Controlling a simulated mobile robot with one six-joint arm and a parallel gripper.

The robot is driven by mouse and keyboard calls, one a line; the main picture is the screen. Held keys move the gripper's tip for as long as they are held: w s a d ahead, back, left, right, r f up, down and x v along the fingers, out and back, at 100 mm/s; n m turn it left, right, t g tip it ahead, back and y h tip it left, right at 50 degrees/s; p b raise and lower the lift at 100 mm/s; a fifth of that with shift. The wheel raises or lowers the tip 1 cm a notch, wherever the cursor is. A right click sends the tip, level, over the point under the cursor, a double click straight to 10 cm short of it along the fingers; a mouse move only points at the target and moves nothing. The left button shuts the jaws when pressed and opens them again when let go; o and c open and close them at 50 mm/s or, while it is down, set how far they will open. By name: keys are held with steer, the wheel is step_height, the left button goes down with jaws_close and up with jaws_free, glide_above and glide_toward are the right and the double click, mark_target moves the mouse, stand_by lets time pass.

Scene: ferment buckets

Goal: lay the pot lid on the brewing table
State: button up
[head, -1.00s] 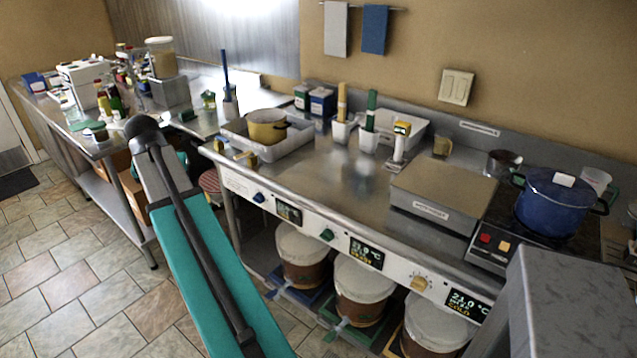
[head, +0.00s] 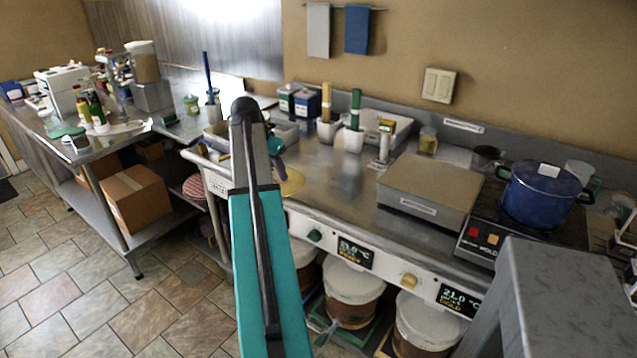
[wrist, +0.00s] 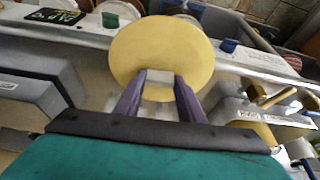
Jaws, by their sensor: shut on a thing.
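The pot lid is a flat, round, yellow disc (wrist: 162,52). It shows in the head view (head: 291,182), partly hidden behind my arm. My gripper (wrist: 158,82), with purple fingers, is shut on the lid's near side in the wrist view. The lid appears held above the front edge of the brewing table, a steel counter (head: 335,192) with a white control panel; the exact gap cannot be told. The yellow pot is hidden by my arm in the head view; a yellowish part of it seems to show at the right in the wrist view.
A flat grey-sided box (head: 430,188) and a blue pot (head: 540,194) on a hob stand to the right. White holders (head: 327,132) and a tray line the back. Bare steel lies between the lid and the box. Lidded buckets (head: 354,283) stand below.

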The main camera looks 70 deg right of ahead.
steer(key=shift+s+d+f+m, duration=0.1)
steer(key=shift+s+d+m, duration=0.2)
steer(key=shift+s+d, duration=0.45)
steer(key=shift+s+a, duration=0.1)
steer(key=s+d+p, duration=0.1)
steer(key=s+d, duration=0.1)
steer(key=d, duration=0.2)
steer(key=s+d+f, duration=0.1)
steer(key=s+d, duration=0.1)
steer(key=d, duration=0.2)
steer(key=s+d+p, duration=0.1)
steer(key=s+d, duration=0.1)
steer(key=d, duration=0.3)
steer(key=shift+s+f+p, duration=0.15)
steer(key=shift+s+p, duration=0.05)
steer(key=shift+p, duration=0.15)
steer(key=shift+d, duration=0.15)
steer(key=shift+s+d, duration=0.15)
steer(key=shift+d, duration=0.1)
steer(key=shift+a+p+x, duration=0.2)
steer(key=shift+p+x, duration=0.35)
steer(key=shift+x, duration=0.55)
steer(key=shift+f, duration=0.85)
steer(key=shift+f, duration=0.15)
